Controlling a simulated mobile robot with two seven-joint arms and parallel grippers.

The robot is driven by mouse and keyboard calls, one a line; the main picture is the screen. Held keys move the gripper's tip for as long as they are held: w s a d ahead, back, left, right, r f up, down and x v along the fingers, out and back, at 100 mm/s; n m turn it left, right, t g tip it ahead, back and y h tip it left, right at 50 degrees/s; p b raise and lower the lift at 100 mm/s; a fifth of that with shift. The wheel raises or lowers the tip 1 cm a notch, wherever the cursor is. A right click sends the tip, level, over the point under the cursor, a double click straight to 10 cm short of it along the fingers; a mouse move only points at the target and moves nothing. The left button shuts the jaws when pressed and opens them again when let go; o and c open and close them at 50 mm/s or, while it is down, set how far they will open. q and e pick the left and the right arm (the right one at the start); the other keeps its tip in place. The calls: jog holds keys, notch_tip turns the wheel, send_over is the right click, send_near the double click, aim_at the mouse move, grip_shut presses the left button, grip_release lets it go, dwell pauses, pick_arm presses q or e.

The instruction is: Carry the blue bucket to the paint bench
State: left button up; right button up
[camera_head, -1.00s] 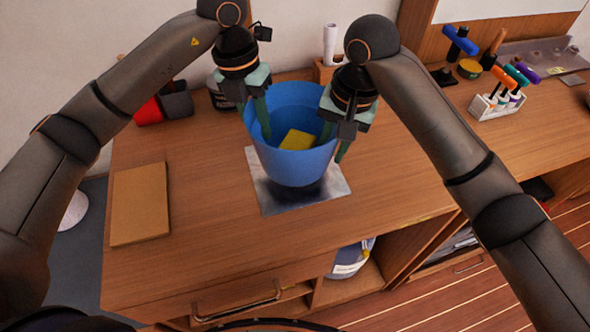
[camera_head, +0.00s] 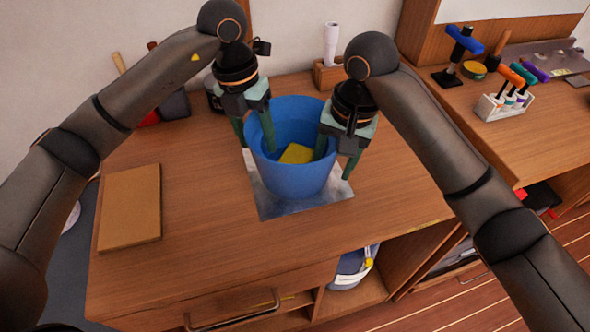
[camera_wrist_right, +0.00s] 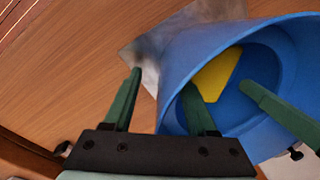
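The blue bucket (camera_head: 292,178) stands upright on a metal plate (camera_head: 280,208) on the wooden bench (camera_head: 200,235). A yellow block (camera_head: 296,154) lies inside the bucket. My left gripper (camera_head: 255,148) is open at the bucket's left rim, one finger outside and one inside. My right gripper (camera_head: 334,168) is open at the right rim. The right wrist view shows its two fingers (camera_wrist_right: 158,95) apart, with the bucket's rim (camera_wrist_right: 172,82) between them and a gap on the outer side. A finger of my left gripper also reaches into the bucket there.
A brown board (camera_head: 130,205) lies on the bench at left. A paper roll in a wooden holder (camera_head: 328,72) and dark containers stand behind the bucket. A rack of colourful-handled tools (camera_head: 505,100) stands at right. The bench front is clear.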

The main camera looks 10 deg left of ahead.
jog(key=shift+r, duration=0.1)
pick_arm(q)
notch_tip(320, 180, up, 12)
jog(key=a, duration=0.1)
jog(key=shift+a, duration=0.25)
pick_arm(e)
notch_tip(320, 180, up, 12)
jog(key=d, duration=0.1)
jog(key=shift+d, duration=0.25)
pick_arm(q)
jog(key=shift+w, duration=0.1)
dwell(0.4)
jog(key=shift+f, duration=0.1)
pick_arm(e)
jog(key=shift+s, duration=0.15)
